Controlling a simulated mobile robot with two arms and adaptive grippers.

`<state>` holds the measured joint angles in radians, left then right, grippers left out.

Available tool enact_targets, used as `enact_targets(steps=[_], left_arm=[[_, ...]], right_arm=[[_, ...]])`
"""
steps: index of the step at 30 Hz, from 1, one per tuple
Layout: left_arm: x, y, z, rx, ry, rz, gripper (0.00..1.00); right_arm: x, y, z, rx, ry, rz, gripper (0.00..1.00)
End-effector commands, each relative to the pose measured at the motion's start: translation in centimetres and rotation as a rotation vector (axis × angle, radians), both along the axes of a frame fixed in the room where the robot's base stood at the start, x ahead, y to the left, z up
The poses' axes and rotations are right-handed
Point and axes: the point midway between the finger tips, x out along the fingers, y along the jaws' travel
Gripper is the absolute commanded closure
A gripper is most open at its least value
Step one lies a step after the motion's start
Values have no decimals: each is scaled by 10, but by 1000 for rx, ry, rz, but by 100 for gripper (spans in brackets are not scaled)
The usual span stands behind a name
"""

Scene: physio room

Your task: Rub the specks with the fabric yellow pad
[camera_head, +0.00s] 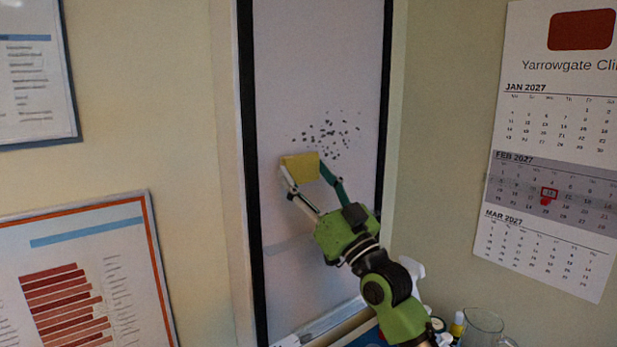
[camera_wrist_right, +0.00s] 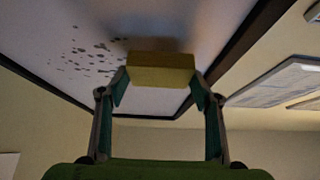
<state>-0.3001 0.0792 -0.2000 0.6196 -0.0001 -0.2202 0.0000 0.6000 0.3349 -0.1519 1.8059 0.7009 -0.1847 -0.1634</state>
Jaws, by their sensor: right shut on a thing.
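The fabric yellow pad (camera_head: 301,167) is held between the fingers of my right gripper (camera_head: 309,184), in front of the white board (camera_head: 318,60). The dark specks (camera_head: 331,133) are a scattered patch on the board, just above and to the right of the pad. In the right wrist view the pad (camera_wrist_right: 161,70) sits between both fingertips of the gripper (camera_wrist_right: 160,84), and the specks (camera_wrist_right: 90,58) show to its left. I cannot tell whether the pad touches the board. My left gripper is not in view.
The board has a dark frame (camera_head: 250,180). A wall calendar (camera_head: 556,150) hangs at right and framed charts (camera_head: 85,270) at left. A clear jug (camera_head: 484,327) and a small yellow bottle (camera_head: 457,325) stand at the lower right, near my arm.

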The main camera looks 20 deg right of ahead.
Motion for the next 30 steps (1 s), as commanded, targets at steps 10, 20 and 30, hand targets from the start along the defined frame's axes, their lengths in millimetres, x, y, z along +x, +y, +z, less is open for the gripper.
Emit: enact_targets(steps=[10, 20, 30], left_arm=[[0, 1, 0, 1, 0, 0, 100], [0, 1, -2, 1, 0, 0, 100], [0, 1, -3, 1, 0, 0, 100]], right_arm=[[1, 0, 0, 0, 0, 0, 59], [8, 2, 0, 1, 0, 1, 59], [14, 5, 0, 1, 0, 1, 59]])
